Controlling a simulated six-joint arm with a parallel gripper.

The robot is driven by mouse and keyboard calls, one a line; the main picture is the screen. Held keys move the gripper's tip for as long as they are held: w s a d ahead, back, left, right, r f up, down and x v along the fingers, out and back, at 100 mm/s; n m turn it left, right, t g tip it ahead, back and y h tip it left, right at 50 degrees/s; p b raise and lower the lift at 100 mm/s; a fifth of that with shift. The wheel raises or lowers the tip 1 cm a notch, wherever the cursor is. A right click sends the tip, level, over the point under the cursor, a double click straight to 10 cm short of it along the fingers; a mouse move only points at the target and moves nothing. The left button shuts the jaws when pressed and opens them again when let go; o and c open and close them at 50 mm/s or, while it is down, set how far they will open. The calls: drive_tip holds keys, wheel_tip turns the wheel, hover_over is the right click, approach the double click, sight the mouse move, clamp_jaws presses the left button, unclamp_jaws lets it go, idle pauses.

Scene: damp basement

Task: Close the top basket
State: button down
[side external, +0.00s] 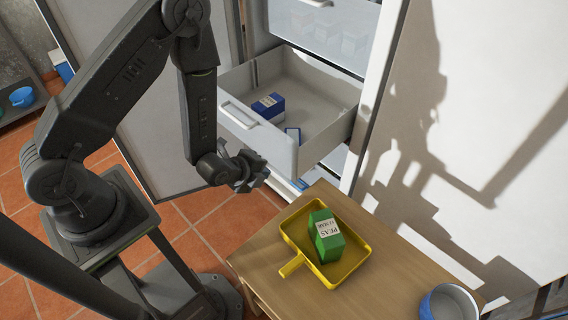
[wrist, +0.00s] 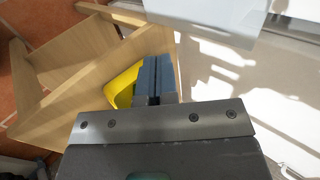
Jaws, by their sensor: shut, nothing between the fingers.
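A grey-white basket (side external: 327,143) is pulled out of the white cabinet in the side view, with a handle on its front. My gripper (side external: 262,176) is shut and empty, below and in front of the open basket's front panel. In the wrist view my gripper's fingers (wrist: 157,78) are together; a pale panel (wrist: 205,14), probably the basket, is above them.
A wooden table (side external: 258,262) stands below and right of my gripper, bearing a yellow dustpan-shaped tray (side external: 294,228) with a green peas box (side external: 326,236). A blue-and-white bowl (side external: 448,303) is at the table's right corner. An open cabinet door (side external: 140,100) stands behind my arm.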

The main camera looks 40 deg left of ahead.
sight(333, 126)
drive_tip(key=w+f, duration=0.1)
drive_tip(key=w, duration=0.1)
drive_tip(key=w+f, duration=0.1)
drive_tip(key=w, duration=0.2)
drive_tip(key=w+f, duration=0.2)
drive_tip(key=shift+w, duration=0.65)
drive_tip(key=shift+w, duration=0.1)
drive_tip(key=w, duration=2.2)
